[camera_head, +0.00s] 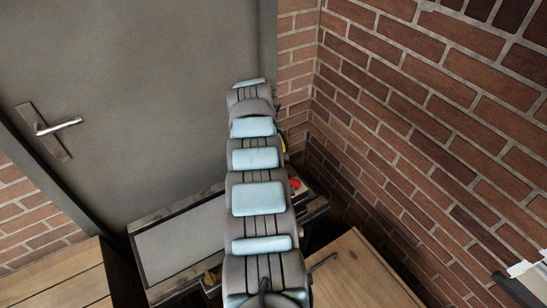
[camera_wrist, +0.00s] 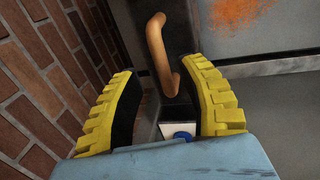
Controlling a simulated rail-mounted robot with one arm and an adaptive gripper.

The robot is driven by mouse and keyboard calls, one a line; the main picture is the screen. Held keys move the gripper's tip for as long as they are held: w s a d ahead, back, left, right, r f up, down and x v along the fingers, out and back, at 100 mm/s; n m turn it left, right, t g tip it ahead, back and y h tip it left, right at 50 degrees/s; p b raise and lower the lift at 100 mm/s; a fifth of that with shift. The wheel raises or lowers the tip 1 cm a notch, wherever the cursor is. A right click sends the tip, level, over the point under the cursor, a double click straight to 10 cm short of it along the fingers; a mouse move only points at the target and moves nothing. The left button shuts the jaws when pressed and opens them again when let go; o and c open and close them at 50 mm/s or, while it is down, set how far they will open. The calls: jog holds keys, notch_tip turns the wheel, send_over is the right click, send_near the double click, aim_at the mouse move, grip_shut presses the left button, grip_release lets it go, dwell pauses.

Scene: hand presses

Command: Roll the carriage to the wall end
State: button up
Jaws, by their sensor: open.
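My gripper (camera_wrist: 158,68) shows in the wrist view with its two yellow, ridged fingers apart. A curved orange-tan handle (camera_wrist: 157,45) stands between the fingers, closer to the right one. I cannot tell whether it touches that finger. The handle is on or in front of a grey metal body (camera_wrist: 260,90) with an orange stained patch. In the head view a press with a flat grey bed (camera_head: 185,245) lies left of and beneath my arm. My arm hides much of it, and only a bit of yellow finger shows. I cannot tell for certain which part is the carriage.
A brick wall (camera_head: 420,110) rises close on the right. A grey door (camera_head: 140,80) with a lever handle (camera_head: 60,128) is behind the press. A red knob (camera_head: 295,184) sits right beside my arm. Wooden tops stand at the lower left (camera_head: 60,280) and lower right (camera_head: 365,275).

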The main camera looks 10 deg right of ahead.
notch_tip(320, 180, up, 11)
jog(key=a, duration=0.2)
jog(key=shift+s+f, duration=0.2)
jog(key=shift+s, duration=0.2)
jog(key=shift+r, duration=0.1)
